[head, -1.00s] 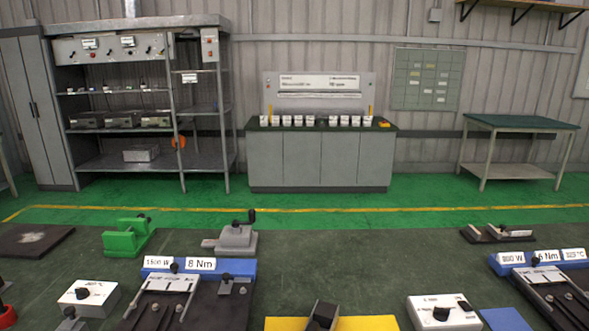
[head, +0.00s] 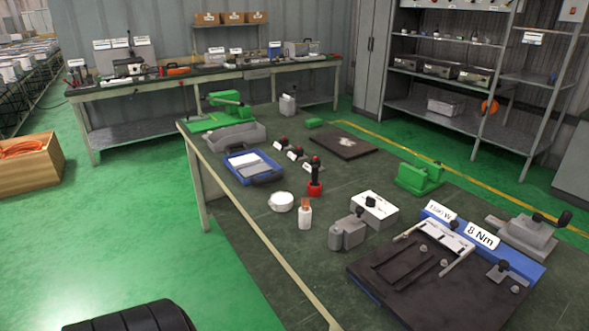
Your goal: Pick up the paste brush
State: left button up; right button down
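On the dark green worktable (head: 262,265), a small white container (head: 305,219) stands upright near the left edge, with an orange-brown piece (head: 305,203) sticking out of its top. This may be the paste brush, but it is too small to tell. A round white pot (head: 281,202) sits just left of it. Behind it stands a red holder (head: 315,188) with a black-topped upright tool (head: 315,168). Neither of my grippers is in view.
A grey block (head: 347,232), a white box with a black knob (head: 374,210) and a dark fixture with a blue back (head: 420,262) stand to the right. A blue tray (head: 254,168) and green press (head: 225,108) lie farther back.

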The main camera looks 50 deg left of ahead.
aim_at(315, 169)
jog(key=u, duration=1.5)
